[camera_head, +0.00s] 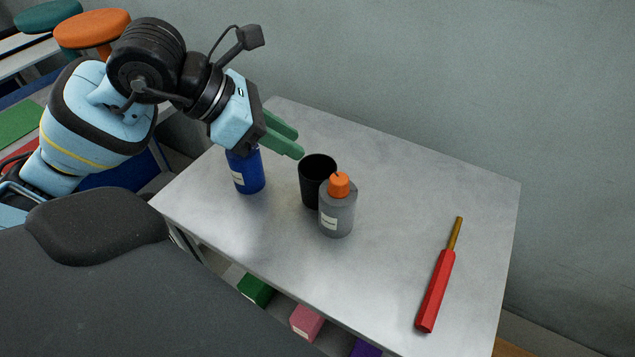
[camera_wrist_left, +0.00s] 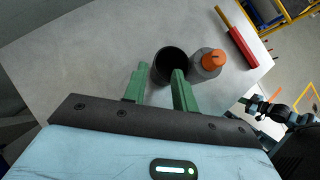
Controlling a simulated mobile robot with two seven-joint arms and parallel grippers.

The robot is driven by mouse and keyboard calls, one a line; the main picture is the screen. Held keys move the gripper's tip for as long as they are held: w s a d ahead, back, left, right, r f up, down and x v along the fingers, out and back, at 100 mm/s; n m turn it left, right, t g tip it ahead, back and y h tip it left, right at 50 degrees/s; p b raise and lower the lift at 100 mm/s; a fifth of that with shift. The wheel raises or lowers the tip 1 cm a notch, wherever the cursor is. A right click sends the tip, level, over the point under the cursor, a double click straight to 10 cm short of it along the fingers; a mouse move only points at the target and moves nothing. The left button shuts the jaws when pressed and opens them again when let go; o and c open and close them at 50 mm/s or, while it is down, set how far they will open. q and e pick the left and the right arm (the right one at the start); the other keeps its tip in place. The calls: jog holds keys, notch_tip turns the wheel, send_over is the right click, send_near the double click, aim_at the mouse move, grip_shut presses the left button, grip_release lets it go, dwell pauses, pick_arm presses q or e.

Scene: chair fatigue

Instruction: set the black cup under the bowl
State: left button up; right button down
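The black cup (camera_head: 312,180) stands upright on the grey table, partly hidden by a grey bottle in the head view. It also shows in the left wrist view (camera_wrist_left: 158,66), mouth up and dark inside. My left gripper (camera_head: 299,147) has green fingers and is open, above the table just left of the cup. In the left wrist view its fingers (camera_wrist_left: 158,75) are apart with nothing held; one finger overlaps the cup's near side. I cannot tell whether it touches. No bowl is visible. A small dark jointed arm, perhaps my right one, shows at the wrist view's right edge; its gripper is unclear.
The grey bottle (camera_head: 337,212) with an orange cap stands close beside the cup. A blue bottle (camera_head: 247,174) stands below my left gripper. A red tool (camera_head: 434,293) lies at the right. A dark chair (camera_head: 110,270) is in front. The table's far right (camera_head: 430,190) is clear.

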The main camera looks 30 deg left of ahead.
aim_at(311, 158)
pick_arm(q)
jog(key=shift+a+f+x, duration=0.1)
jog(key=shift+x, duration=1.2)
jog(key=shift+a+f+x, duration=0.15)
jog(key=shift+x, duration=1.1)
jog(key=shift+s, duration=0.1)
grip_shut()
